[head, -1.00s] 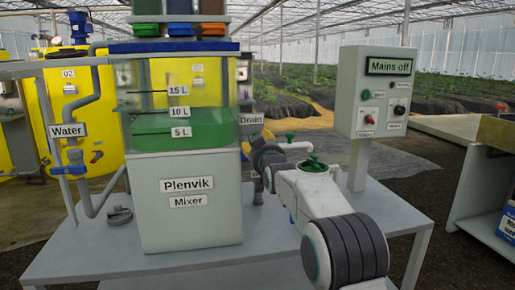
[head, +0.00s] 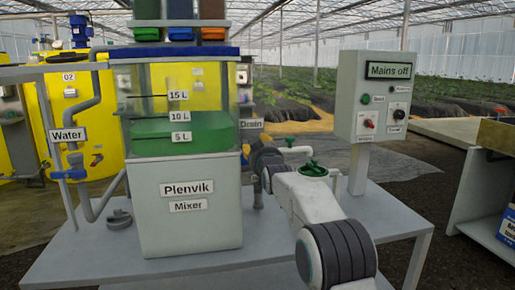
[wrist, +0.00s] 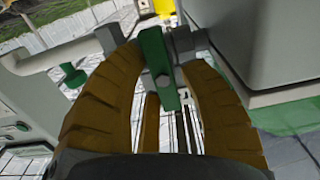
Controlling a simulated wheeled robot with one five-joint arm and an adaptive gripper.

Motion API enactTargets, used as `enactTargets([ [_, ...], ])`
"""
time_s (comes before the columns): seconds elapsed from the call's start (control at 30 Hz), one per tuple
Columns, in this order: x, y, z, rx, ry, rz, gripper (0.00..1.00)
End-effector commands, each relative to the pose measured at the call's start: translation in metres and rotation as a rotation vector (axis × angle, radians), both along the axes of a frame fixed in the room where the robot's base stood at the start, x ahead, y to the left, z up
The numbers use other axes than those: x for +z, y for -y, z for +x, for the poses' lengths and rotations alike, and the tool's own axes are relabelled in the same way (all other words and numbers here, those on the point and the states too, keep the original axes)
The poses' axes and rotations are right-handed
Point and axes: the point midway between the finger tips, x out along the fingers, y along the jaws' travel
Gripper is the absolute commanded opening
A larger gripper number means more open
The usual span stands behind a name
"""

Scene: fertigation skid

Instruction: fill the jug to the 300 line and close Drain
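The Plenvik mixer tank (head: 187,205) holds green liquid (head: 180,132) with its surface near the 10 L mark. The Drain label (head: 251,124) is at its right side. My gripper (head: 262,158) is beside the tank below that label, partly hidden by my arm. In the wrist view my gripper (wrist: 162,58) has its brown-padded fingers on both sides of a green lever (wrist: 158,70). I cannot tell whether the pads press on it. I cannot make out the jug or a 300 line in either view.
The control box (head: 375,97) at the right reads "Mains off". A blue Water valve (head: 68,173) is on the pipe at the left. A small grey part (head: 118,219) lies on the grey bench (head: 90,260). A green knob (wrist: 72,75) is left of my fingers.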

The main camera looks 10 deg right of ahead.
Motion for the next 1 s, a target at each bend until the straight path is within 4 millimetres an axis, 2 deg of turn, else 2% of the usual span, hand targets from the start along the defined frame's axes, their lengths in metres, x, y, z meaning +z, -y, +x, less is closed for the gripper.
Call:
enactTargets([
  [0.07, 0.0001, 0.0000, -0.0001, 0.000, 0.000, 0.000, 0.30],
  [0.4, 0.0002, -0.0001, -0.0001, 0.000, 0.000, 0.000, 0.00],
  [0.57, 0.0010, -0.0004, -0.0001, 0.001, 0.000, -0.027, 0.00],
  [0.8, 0.0015, -0.0017, -0.0001, 0.002, -0.002, -0.205, 0.00],
  [1.0, 0.0015, -0.0021, -0.0001, 0.003, -0.001, -0.269, 0.00],
])
